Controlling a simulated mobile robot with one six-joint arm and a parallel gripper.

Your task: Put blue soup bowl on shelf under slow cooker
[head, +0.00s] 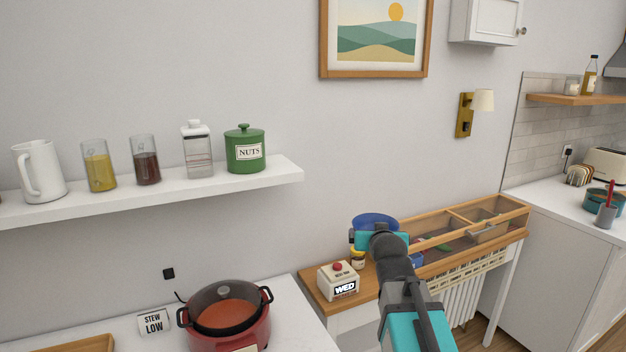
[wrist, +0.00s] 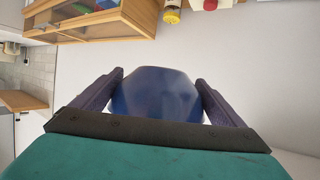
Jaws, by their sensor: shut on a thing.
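The blue soup bowl (head: 375,220) is held up above the wooden side table in the head view. In the wrist view the bowl (wrist: 155,95) fills the space between the two dark fingers. My gripper (head: 377,234) is shut on it; it also shows in the wrist view (wrist: 158,80). A white wall shelf (head: 275,176) is above the slow cooker. No shelf beneath the cooker is visible; the counter's underside is out of view.
The wooden table (head: 322,300) carries a box marked WED (head: 341,281), a small yellow jar (head: 358,259) and a divided glass-topped case (head: 514,207). A STEW LOW sign (head: 153,322) stands left of the cooker. The wall shelf holds several containers, including a green NUTS canister (head: 245,152).

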